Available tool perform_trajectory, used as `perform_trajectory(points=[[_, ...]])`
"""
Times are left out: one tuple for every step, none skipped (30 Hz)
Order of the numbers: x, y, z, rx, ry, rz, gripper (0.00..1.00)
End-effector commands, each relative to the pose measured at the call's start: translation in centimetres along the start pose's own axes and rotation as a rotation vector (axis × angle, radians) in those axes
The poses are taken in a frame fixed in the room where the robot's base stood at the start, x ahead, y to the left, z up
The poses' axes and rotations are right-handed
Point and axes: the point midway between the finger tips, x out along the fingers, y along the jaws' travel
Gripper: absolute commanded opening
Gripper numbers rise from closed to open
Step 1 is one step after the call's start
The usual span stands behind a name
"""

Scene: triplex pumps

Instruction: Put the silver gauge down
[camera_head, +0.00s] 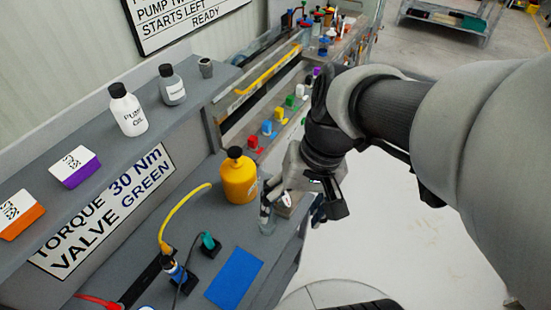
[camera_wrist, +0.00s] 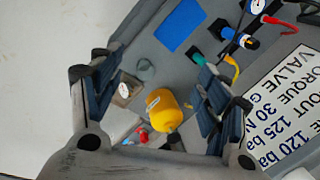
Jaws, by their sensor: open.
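The silver gauge, with a small white dial (camera_wrist: 125,89), shows in the wrist view beside the left finger, between the open jaws. It appears to rest on a small pale block (camera_wrist: 130,96) at the bench edge. I cannot tell whether a finger touches it. My gripper (camera_wrist: 155,75) is open, with both dark-padded fingers spread. In the head view my gripper (camera_head: 294,195) is over the bench's right edge, just right of the yellow bottle, and largely hides the gauge.
The yellow bottle (camera_head: 239,178) with a black cap stands close by; it also shows in the wrist view (camera_wrist: 162,110). A blue mat (camera_head: 234,278) lies clear on the bench. A yellow hose (camera_head: 178,207) and connectors are left of it. White floor (camera_head: 390,230) lies beyond the edge.

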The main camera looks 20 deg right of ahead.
Motion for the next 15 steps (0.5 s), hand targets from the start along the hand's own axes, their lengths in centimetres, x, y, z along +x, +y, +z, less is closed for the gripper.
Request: perform_trajectory(points=[[-0.9, -0.4, 0.9, -0.084, 0.071, 0.03, 0.69], [-1.4, -0.5, 1.3, -0.127, 0.109, 0.048, 0.69], [-1.9, -0.5, 1.7, -0.181, 0.157, 0.069, 0.69], [-2.2, -0.6, 2.0, -0.218, 0.193, 0.082, 0.69], [-2.6, -0.6, 2.3, -0.251, 0.225, 0.095, 0.69], [-3.0, -0.6, 2.5, -0.291, 0.264, 0.108, 0.69], [-3.2, -0.6, 2.7, -0.318, 0.29, 0.116, 0.69], [-3.5, -0.6, 2.9, -0.34, 0.314, 0.123, 0.69], [-3.7, -0.6, 3.0, -0.365, 0.34, 0.13, 0.69], [-3.9, -0.6, 3.1, -0.38, 0.355, 0.135, 0.69], [-4.0, -0.6, 3.2, -0.392, 0.367, 0.138, 0.69], [-4.1, -0.6, 3.2, -0.403, 0.381, 0.141, 0.69], [-4.2, -0.6, 3.2, -0.409, 0.388, 0.143, 0.69], [-4.2, -0.6, 3.3, -0.413, 0.392, 0.145, 0.69], [-4.2, -0.6, 3.3, -0.415, 0.394, 0.145, 0.69]])
